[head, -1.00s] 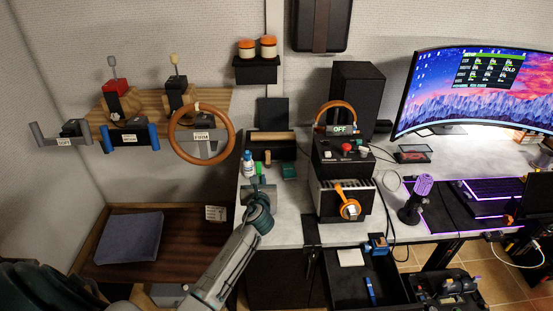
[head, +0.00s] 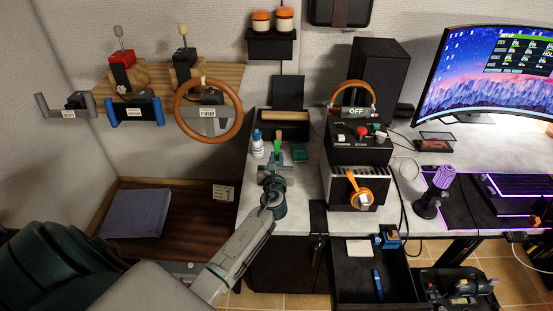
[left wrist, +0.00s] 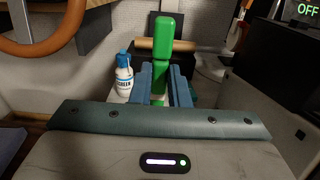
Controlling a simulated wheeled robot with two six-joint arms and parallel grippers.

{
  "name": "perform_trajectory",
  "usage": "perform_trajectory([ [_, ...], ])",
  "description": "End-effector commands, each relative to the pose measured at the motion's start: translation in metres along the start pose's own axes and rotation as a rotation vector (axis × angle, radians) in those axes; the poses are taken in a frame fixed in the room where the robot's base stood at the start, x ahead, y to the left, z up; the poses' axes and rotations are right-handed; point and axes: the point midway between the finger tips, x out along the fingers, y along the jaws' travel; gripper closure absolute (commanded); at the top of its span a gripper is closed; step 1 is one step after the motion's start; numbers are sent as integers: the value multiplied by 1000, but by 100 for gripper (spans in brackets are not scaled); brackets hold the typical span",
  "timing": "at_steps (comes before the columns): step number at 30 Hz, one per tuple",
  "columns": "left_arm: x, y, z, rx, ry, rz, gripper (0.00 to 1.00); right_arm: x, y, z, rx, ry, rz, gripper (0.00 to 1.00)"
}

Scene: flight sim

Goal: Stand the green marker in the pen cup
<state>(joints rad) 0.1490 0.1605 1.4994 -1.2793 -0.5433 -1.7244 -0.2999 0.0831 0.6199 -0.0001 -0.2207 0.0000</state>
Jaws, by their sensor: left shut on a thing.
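The green marker (head: 277,146) stands upright in my left gripper (head: 276,160), over the left part of the white desk. In the left wrist view the green marker (left wrist: 163,38) rises between the two blue-grey fingers of the left gripper (left wrist: 164,80), which are shut on it. Its lower end is partly hidden by the fingers. I cannot make out a pen cup for certain in either view. My right gripper is not in view.
A white bottle with a blue cap (head: 257,144) stands just left of the gripper. A small dark green block (head: 300,152) lies to its right. Behind is a dark box with a wooden bar (head: 282,116). A black control box (head: 358,150) stands further right.

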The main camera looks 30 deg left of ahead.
Motion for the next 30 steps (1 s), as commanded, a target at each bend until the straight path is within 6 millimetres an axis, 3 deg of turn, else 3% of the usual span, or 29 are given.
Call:
perform_trajectory([
  [5, 0, 0, -18, 0, 0, 0, 100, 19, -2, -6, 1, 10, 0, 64],
  [30, 0, 0, -85, 0, 0, 1, 100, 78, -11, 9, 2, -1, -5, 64],
])
